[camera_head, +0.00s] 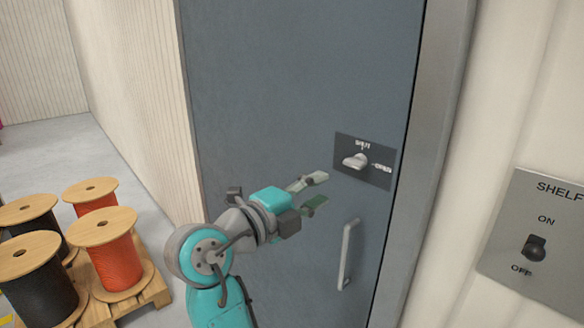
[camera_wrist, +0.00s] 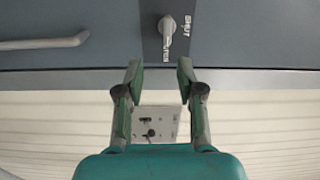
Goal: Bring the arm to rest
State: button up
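My gripper (camera_head: 316,191) is open and empty, in front of the grey-blue door (camera_head: 290,90). Its two green fingers stand apart in the wrist view (camera_wrist: 160,82), with nothing between them. A plate (camera_head: 385,176) on the door carries a pale turning knob (camera_head: 355,161), with labels that read SHUT above and OPEN at the right. The knob also shows in the wrist view (camera_wrist: 168,25), beyond the fingertips. The gripper appears apart from the knob. My arm reaches up from the bottom of the head view.
A pale bar handle (camera_head: 347,255) is on the door below the knob. A SHELF panel (camera_head: 510,260) with an ON/OFF switch (camera_head: 535,248) is on the wall at right. Black and orange cable reels (camera_head: 115,262) stand on a wooden pallet (camera_head: 150,292) at lower left.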

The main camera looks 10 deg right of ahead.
notch_tip(320, 180, down, 12)
jog(key=w+d+n+t+y, duration=0.2)
jog(key=n+t+y, duration=0.1)
jog(key=n, duration=0.5)
jog(key=s+d+f+n+y, duration=0.1)
jog(key=s+f+n+y, duration=0.25)
jog(key=f, duration=0.45)
jog(key=s+d+f+n+t+y, duration=0.1)
jog(key=s+d+f+n+y, duration=0.1)
jog(key=s+f+n, duration=0.45)
jog(key=s+d+f+n+y, duration=0.1)
jog(key=s+f+n+y, duration=0.15)
jog(key=f, duration=0.75)
jog(key=s+d+f+n+y, duration=0.1)
jog(key=s+f+n+y, duration=0.2)
jog(key=s, duration=0.6)
jog(key=s+f+n+y, duration=0.1)
jog(key=s+f+n, duration=0.25)
jog(key=s, duration=0.55)
jog(key=s+d+r, duration=0.1)
jog(key=s+r, duration=0.2)
jog(key=s, duration=0.6)
jog(key=s+d+r+n, duration=0.1)
jog(key=s+r, duration=0.2)
jog(key=s, duration=0.5)
jog(key=shift+s+h, duration=0.3)
jog(key=shift+s, duration=0.05)
jog(key=shift+o, duration=0.3)
